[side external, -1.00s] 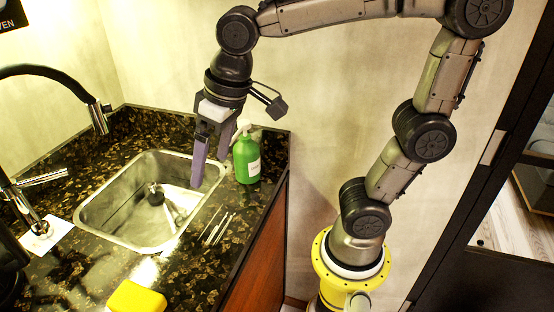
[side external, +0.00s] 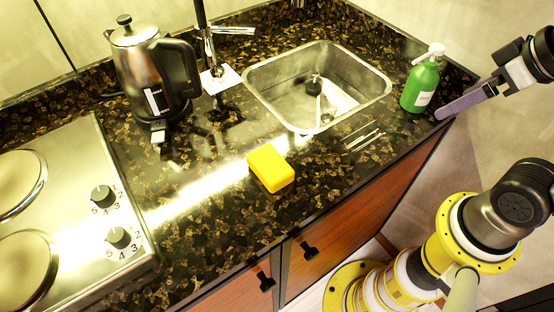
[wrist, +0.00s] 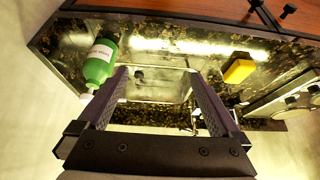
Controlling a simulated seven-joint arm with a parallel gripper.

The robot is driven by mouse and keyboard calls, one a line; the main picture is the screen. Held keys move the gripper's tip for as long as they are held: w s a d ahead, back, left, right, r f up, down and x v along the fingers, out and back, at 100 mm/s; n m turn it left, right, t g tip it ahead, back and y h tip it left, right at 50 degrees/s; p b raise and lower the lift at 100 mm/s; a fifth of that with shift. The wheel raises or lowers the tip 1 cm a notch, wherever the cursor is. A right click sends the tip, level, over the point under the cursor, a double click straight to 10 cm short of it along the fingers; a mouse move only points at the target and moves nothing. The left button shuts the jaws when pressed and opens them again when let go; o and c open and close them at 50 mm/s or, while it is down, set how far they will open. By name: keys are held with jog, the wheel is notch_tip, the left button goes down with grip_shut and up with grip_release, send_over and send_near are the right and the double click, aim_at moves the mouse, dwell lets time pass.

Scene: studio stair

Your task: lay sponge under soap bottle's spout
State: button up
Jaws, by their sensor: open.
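The yellow sponge (side external: 270,168) lies flat on the dark stone counter, in front of the sink; it also shows in the wrist view (wrist: 238,69). The green soap bottle (side external: 419,88) with a white pump top stands upright at the counter's right end, right of the sink. In the wrist view the bottle (wrist: 98,64) is just left of my left finger. My gripper (wrist: 160,90) is open and empty, its fingers spread. In the side view its purple finger (side external: 464,101) is close to the bottle on the right, well away from the sponge. I cannot tell whether it touches the bottle.
The steel sink (side external: 300,122) lies between tap and sponge, with a drain part inside. Thin sticks (side external: 364,136) lie between sink and front edge. A kettle (side external: 150,80) and a stove (side external: 70,215) stand left. Counter around the sponge is clear.

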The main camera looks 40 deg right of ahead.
jog(key=w+a+r+g+y, duration=0.1)
jog(key=w+a+r+g, duration=0.2)
jog(key=w+a, duration=0.35)
jog(key=w+a+r+g, duration=0.2)
jog(key=w+a+r, duration=0.15)
jog(key=w, duration=0.65)
jog(key=w+a+f+g, duration=0.4)
jog(key=w+a, duration=0.3)
jog(key=a, duration=0.1)
jog(key=g+h, duration=0.1)
jog(key=g, duration=0.2)
send_near(269, 161)
jog(key=x, duration=0.5)
jog(key=shift+f, duration=0.1)
jog(key=x, duration=0.4)
jog(key=shift+s+f, duration=0.2)
jog(key=shift+s, duration=0.15)
jog(key=shift+s+f, duration=0.1)
jog(key=shift+f, duration=0.1)
jog(key=shift+f, duration=0.15)
jog(key=shift+c, duration=0.2)
